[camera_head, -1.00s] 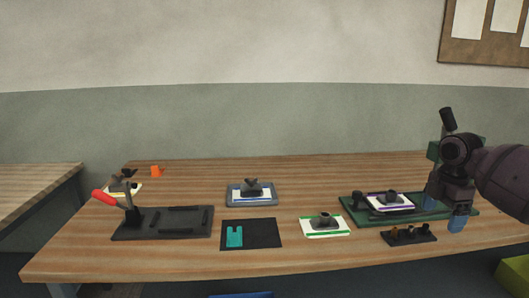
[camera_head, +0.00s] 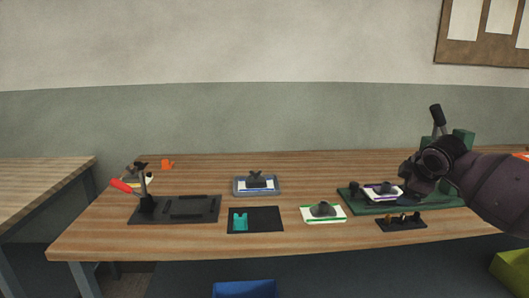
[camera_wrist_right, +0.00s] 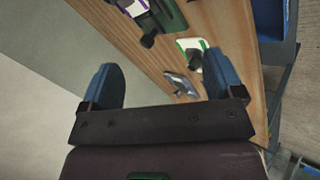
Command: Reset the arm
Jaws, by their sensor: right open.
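My right arm comes in from the right in the head view, with its wrist above the green base (camera_head: 440,203) at the table's right end. My right gripper (camera_wrist_right: 165,85) shows in the right wrist view with its two blue fingers wide apart and nothing between them. In the head view its fingers are hidden behind the wrist. My left arm and gripper are not in view.
The wooden table (camera_head: 290,237) holds a dark fixture with a red handle (camera_head: 121,186), a grey tray (camera_head: 238,190), a black mat with a teal piece (camera_head: 240,221), a green-edged block (camera_head: 324,211) and a black holder (camera_head: 401,224). A blue bin (camera_head: 244,289) and green bin (camera_head: 512,270) stand in front.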

